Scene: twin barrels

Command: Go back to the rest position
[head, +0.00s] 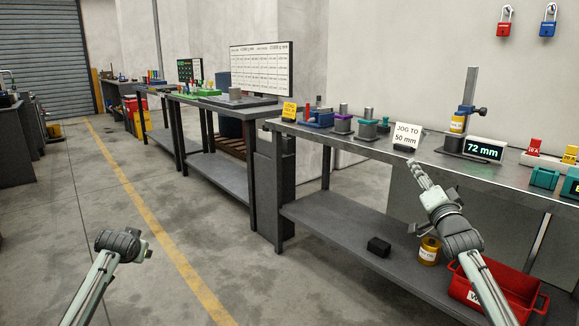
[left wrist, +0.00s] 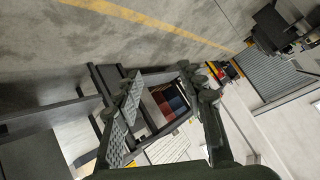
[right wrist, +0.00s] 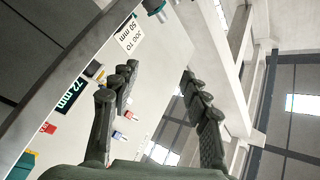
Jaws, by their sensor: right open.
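My right gripper (head: 418,178) is raised in front of the right workbench, close to the "JOG TO 50 mm" sign in the picture. In the right wrist view its two fingers (right wrist: 160,82) stand wide apart with nothing between them. My left arm comes in low at the left of the head view, over bare floor, and its gripper (head: 149,252) is mostly hidden behind the wrist there. In the left wrist view the left fingers (left wrist: 160,85) are spread and empty, with benches and floor far behind them.
A red bin (head: 505,290) and a yellow can (head: 430,250) sit below. The floor at left is clear.

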